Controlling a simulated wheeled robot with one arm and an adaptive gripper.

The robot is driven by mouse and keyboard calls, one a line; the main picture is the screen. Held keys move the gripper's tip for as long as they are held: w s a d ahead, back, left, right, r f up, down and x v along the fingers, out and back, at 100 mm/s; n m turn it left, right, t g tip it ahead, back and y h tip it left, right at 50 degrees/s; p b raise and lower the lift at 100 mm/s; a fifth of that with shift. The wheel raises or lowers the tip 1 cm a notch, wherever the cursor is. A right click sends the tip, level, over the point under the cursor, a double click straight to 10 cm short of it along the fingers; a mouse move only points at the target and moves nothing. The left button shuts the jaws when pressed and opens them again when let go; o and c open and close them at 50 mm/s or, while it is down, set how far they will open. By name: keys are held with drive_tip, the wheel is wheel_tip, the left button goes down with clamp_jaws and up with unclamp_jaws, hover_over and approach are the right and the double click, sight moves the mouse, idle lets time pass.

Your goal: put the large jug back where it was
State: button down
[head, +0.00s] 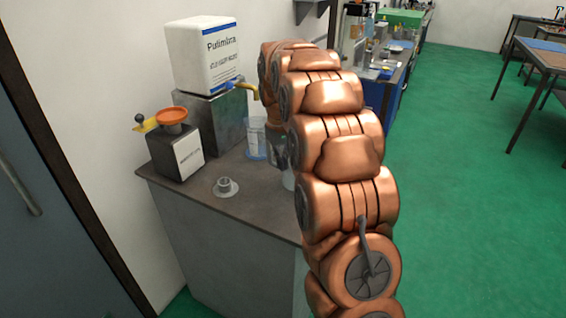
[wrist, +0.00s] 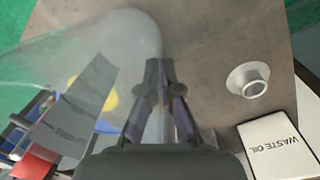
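The large jug (wrist: 128,38) is clear and fills the upper left of the wrist view, close to the camera. A grey strip shows across it. My gripper (wrist: 160,66) has its fingertips close together on a pale, narrow part that looks like the jug's handle. A clear piece of the jug (head: 288,180) shows just left of the arm, over the bench. I cannot tell whether its base touches the bench top.
A clear vessel with blue (head: 256,140) stands under the yellow tap (head: 243,86) of the white Pulimbra container (head: 203,55), which sits on a metal box (head: 213,122).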

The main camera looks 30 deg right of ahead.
drive_tip(key=shift+f, duration=0.5)
drive_tip(key=shift+f, duration=0.2)
drive_tip(key=c, duration=1.3)
unclamp_jaws()
drive_tip(key=shift+w+a+r+b, duration=0.15)
drive_tip(key=shift+r+b, duration=0.45)
drive_tip(key=shift+r, duration=2.5)
drive_tip(key=shift+s+a+r+b, duration=0.15)
drive_tip(key=shift+r+b, duration=0.4)
drive_tip(key=shift+r, duration=2.55)
